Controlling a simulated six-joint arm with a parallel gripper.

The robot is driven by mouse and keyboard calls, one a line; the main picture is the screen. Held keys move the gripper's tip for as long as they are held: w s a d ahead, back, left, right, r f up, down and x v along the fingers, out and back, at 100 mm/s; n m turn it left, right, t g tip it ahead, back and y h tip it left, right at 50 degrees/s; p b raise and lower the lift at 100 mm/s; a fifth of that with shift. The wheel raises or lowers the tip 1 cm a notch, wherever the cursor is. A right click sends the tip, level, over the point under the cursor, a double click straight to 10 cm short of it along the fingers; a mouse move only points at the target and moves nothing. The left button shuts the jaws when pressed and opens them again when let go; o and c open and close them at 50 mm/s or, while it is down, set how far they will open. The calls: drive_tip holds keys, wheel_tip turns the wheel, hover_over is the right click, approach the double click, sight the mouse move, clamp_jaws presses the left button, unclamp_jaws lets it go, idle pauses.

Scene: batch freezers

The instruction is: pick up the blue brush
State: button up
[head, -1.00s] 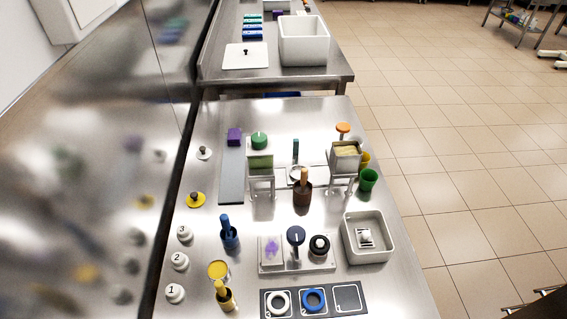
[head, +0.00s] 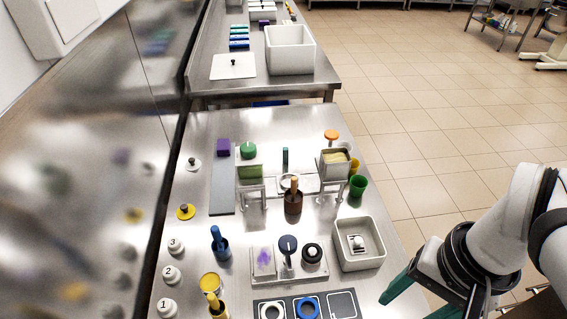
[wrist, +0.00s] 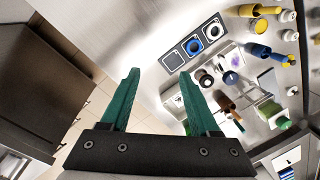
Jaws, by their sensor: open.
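The blue brush (head: 217,236) stands handle up in a blue holder (head: 222,252) on the left part of the near steel table. What looks like the same blue brush shows at the upper right of the wrist view (wrist: 257,49).
A yellow brush (head: 217,308), a yellow jar (head: 210,283) and numbered white knobs (head: 171,275) stand near the blue brush. A plate with dark-topped tools (head: 288,246) and a white bin (head: 372,262) lie between it and my gripper. A brown holder (head: 293,204) stands behind.

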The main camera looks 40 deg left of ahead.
drive_tip(key=w+a+r+n, duration=0.1)
drive_tip(key=w+a+n, duration=0.45)
drive_tip(key=a, duration=0.45)
drive_tip(key=n+h, duration=0.1)
drive_tip(key=n, duration=1.1)
hover_over(218, 238)
wheel_tip(218, 238, down, 8)
drive_tip(key=shift+t, duration=0.3)
drive_tip(key=f, duration=1)
drive_tip(key=a+f, duration=0.1)
drive_tip(key=f, duration=0.4)
drive_tip(key=shift+w+f, duration=0.1)
drive_tip(key=shift+w, duration=0.15)
clamp_jaws()
